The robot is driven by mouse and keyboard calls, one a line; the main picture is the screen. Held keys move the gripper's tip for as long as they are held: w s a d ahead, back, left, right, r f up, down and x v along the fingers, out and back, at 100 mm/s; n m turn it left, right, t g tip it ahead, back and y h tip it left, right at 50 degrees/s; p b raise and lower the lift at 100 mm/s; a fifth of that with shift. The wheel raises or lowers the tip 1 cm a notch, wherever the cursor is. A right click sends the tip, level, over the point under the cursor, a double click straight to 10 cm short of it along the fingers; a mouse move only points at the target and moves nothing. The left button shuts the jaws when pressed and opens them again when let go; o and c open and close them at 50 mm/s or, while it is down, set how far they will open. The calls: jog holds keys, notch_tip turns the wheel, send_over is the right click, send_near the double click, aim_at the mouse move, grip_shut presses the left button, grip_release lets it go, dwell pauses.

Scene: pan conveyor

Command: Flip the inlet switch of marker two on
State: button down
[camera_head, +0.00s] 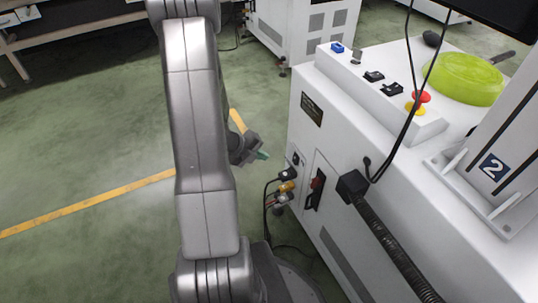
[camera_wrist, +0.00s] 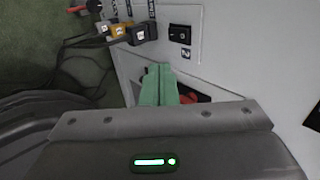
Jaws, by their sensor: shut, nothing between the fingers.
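The white machine with the number 2 label (camera_head: 493,167) stands at the right in the head view. On its side panel, a small black rocker switch (camera_head: 295,158) sits above the plugged-in connectors. The switch (camera_wrist: 180,33) also shows in the wrist view, right of the connectors; its position is too small to read. My gripper (camera_head: 262,155) is left of this panel in the head view. Its green fingers (camera_wrist: 158,83) are shut and empty, below and left of the switch in the wrist view. They appear apart from it.
A black connector (camera_wrist: 142,34) and an orange one (camera_wrist: 118,30) with cables stick out beside the switch. A red-handled switch (camera_head: 317,182) and a thick black hose (camera_head: 390,247) are on the machine's side. Green floor lies open at the left.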

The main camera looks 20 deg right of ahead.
jog(key=shift+a+r, duration=0.25)
jog(key=shift+a+f, duration=0.1)
jog(key=shift+s+a+f+h+p, duration=0.1)
jog(key=shift+a+f+h+p, duration=0.3)
jog(key=shift+f+h+p, duration=0.45)
jog(key=shift+a+f+h+p, duration=0.4)
jog(key=shift+f+p, duration=0.1)
jog(key=shift+p, duration=0.65)
jog(key=shift+d+f, duration=0.1)
